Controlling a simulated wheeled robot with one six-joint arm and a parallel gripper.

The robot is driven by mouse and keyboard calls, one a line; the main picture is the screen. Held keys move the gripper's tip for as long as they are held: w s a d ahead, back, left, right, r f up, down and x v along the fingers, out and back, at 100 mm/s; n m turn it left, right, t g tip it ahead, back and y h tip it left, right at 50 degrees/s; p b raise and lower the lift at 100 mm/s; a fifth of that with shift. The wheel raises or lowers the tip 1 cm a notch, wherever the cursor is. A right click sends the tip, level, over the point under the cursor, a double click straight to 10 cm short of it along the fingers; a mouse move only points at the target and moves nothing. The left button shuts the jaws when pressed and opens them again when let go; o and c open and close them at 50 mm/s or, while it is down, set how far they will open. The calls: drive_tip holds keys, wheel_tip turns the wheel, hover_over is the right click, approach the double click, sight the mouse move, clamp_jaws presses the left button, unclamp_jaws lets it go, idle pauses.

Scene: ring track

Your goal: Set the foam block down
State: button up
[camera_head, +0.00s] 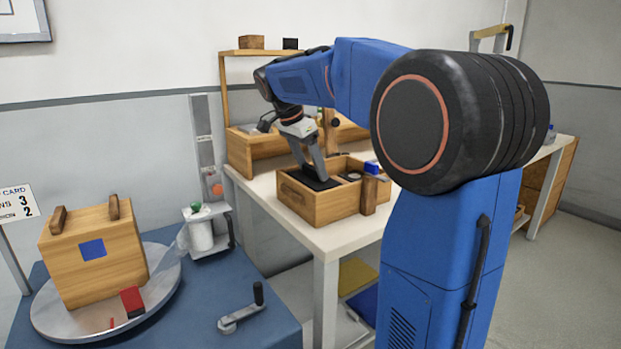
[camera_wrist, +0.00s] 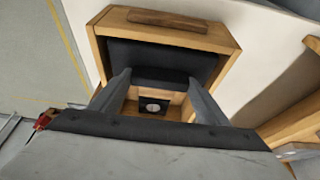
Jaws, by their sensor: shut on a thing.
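The foam block is a black slab (camera_head: 316,181) at the left end of an open wooden box (camera_head: 318,206) on the white table. My gripper (camera_head: 311,172) reaches down into the box from above and is shut on the block. In the wrist view the foam block (camera_wrist: 158,56) lies between my two fingers, inside the box's wooden walls (camera_wrist: 98,52). Whether its underside touches the box floor is hidden. Beside it, another part of the box holds a dark piece with a pale round face (camera_wrist: 154,107).
A wooden post (camera_head: 369,195) and a blue-topped item (camera_head: 371,167) stand at the box's right side. Wooden shelving (camera_head: 240,150) is behind. At left, a wooden crate (camera_head: 95,255) sits on a round metal turntable (camera_head: 60,325), with a crank handle (camera_head: 241,312) nearby.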

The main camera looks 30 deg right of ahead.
sight(310, 175)
drive_tip(key=shift+f, duration=1.7)
drive_tip(key=shift+f, duration=0.1)
drive_tip(key=o, duration=1.4)
drive_tip(key=v, duration=1.2)
drive_tip(key=s+a+f+n+t+y, duration=0.1)
drive_tip(key=s+a+f+n, duration=0.2)
drive_tip(key=s+f+n, duration=0.3)
drive_tip(key=s+a+f+n+t+y, duration=0.2)
drive_tip(key=s+a+f+n, duration=0.2)
drive_tip(key=s+f, duration=0.7)
drive_tip(key=s+a+f+n+t+y, duration=0.1)
drive_tip(key=s+a+f+n, duration=0.3)
drive_tip(key=s, duration=0.9)
wheel_tip(310, 175, down, 6)
drive_tip(key=shift+a+r+n+t, duration=0.15)
drive_tip(key=shift+n+t, duration=0.15)
drive_tip(key=shift+n, duration=1.5)
